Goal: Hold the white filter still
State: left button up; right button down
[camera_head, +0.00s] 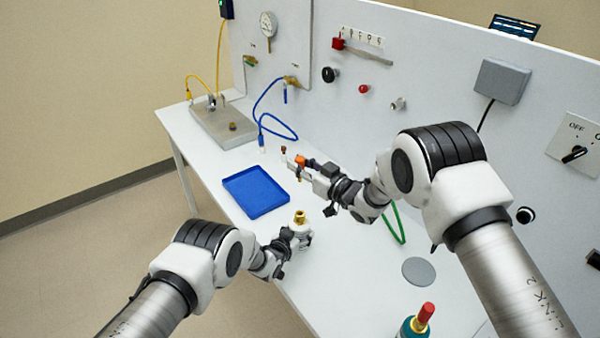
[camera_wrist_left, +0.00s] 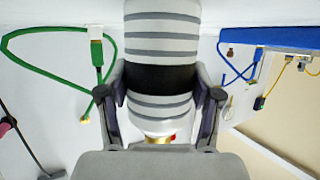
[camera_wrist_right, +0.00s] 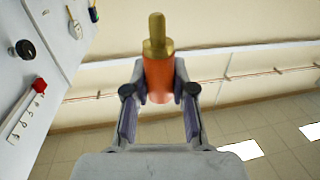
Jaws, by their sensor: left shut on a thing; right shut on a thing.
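The white filter (camera_head: 302,229) stands upright at the table's front edge, with a brass fitting on top. In the left wrist view the filter (camera_wrist_left: 165,112) shows grey rings and a dark band. My left gripper (camera_head: 291,238) is shut on it, one finger on each side. My right gripper (camera_head: 298,166) is above and behind the filter, apart from it. It is shut on an orange piece with a brass tip (camera_wrist_right: 158,75), which also shows in the head view (camera_head: 301,160). Whether the filter touches the table is hard to tell.
A blue tray (camera_head: 256,192) lies left of the filter. A blue hose (camera_head: 262,105) hangs from the back panel, and a green hose (camera_head: 397,225) is behind my right arm.

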pick_arm(q)
jog(key=o, duration=1.4)
jog(key=shift+o, duration=0.2)
